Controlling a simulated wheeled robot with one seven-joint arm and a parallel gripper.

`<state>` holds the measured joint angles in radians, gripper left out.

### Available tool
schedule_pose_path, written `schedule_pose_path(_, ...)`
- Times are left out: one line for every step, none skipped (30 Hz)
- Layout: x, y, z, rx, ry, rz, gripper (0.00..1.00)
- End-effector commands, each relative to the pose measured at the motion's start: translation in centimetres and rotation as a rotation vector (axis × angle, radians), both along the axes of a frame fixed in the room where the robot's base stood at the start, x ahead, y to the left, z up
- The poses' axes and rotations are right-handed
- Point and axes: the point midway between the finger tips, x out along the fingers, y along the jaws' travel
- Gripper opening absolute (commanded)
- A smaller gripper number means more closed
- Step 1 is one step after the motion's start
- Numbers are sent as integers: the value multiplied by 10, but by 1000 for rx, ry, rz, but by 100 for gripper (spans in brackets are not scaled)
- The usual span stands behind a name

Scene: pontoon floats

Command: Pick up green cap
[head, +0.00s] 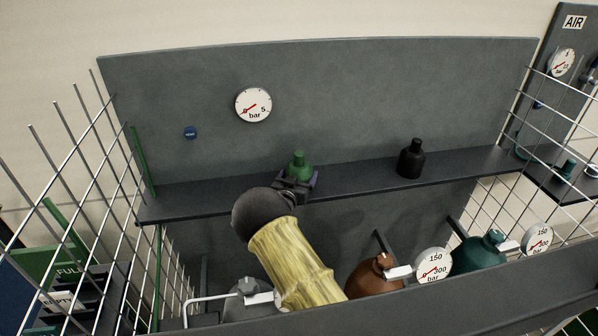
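The green cap (299,164) has a rounded body with a narrow neck. It is upright at the shelf, left of the shelf's middle. My gripper (298,182) is at the cap, with dark, purple-edged fingers to its left and right. The lower part of the cap is hidden behind the gripper. I cannot tell whether the fingers touch the cap or whether it rests on the shelf.
A black cap-like piece (411,158) stands on the dark shelf (365,178), to the right. A grey back panel (350,95) with a gauge (253,104) rises behind. Wire mesh closes both sides. Brown (374,277) and teal (478,253) cylinders stand below.

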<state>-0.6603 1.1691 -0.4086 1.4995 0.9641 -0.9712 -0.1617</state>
Motion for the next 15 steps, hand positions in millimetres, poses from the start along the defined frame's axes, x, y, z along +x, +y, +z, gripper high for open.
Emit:
schedule_pose_path(0,0,0,0,0,0,51)
schedule_pose_path(0,0,1,-1,-2,0,48)
schedule_pose_path(0,0,1,-1,-2,0,48)
schedule_pose_path(0,0,1,-1,-2,0,48)
schedule_pose_path(0,0,1,-1,-2,0,48)
schedule_pose_path(0,0,1,-1,-2,0,48)
schedule_pose_path(0,0,1,-1,-2,0,48)
schedule_pose_path(0,0,1,-1,-2,0,48)
schedule_pose_path(0,0,1,-1,-2,0,48)
schedule_pose_path(0,0,1,-1,-2,0,48)
schedule_pose_path(-1,0,1,-1,-2,0,48)
schedule_pose_path(-1,0,2,0,-2,0,48)
schedule_pose_path(-2,0,3,0,-3,0,48)
schedule_pose_path(-3,0,3,1,-3,0,48)
schedule_pose_path(-5,-1,5,1,-3,0,48)
